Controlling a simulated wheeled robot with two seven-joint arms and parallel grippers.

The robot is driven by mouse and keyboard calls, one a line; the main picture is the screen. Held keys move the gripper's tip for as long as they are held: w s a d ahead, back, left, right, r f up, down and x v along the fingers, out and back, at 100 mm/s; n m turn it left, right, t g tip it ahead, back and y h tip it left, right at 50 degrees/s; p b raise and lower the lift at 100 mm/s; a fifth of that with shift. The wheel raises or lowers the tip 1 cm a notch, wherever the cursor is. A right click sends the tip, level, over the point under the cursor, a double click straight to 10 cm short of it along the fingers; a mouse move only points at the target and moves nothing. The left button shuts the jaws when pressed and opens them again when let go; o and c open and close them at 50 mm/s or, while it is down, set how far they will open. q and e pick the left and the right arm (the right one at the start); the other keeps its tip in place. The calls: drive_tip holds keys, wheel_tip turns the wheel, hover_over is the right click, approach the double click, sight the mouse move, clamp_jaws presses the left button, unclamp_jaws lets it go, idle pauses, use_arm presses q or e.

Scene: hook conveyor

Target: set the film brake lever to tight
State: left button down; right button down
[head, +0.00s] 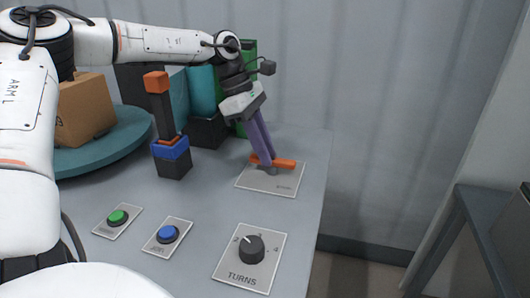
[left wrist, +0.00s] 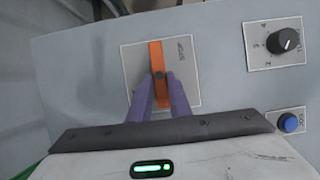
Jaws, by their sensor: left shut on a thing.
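An orange bar-shaped handle (head: 288,163) sits on a pale plate (head: 258,183) near the table's right edge. In the left wrist view the handle (left wrist: 156,55) lies along the plate (left wrist: 132,72), and the lettering beside it looks like "STOP". My left gripper (head: 264,160) reaches down from above, its purple fingers shut on this handle; their tips (left wrist: 159,80) are on either side of it in the left wrist view. A black upright post with an orange top (head: 161,110) and a blue collar stands left of it. No label reading film brake is legible. My right gripper is not in view.
A green button (head: 118,217), a blue button (head: 167,233) and a TURNS knob (head: 251,248) are at the front. A cardboard box (head: 87,107) rests on a teal turntable (head: 75,158). Dark and green blocks stand behind.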

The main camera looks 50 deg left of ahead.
use_arm(q)
drive_tip(key=c, duration=1.6)
unclamp_jaws()
drive_tip(key=shift+c, duration=0.2)
drive_tip(key=v, duration=1)
drive_tip(key=shift+p, duration=0.45)
drive_tip(key=shift+a+r, duration=0.1)
drive_tip(key=shift+r, duration=0.05)
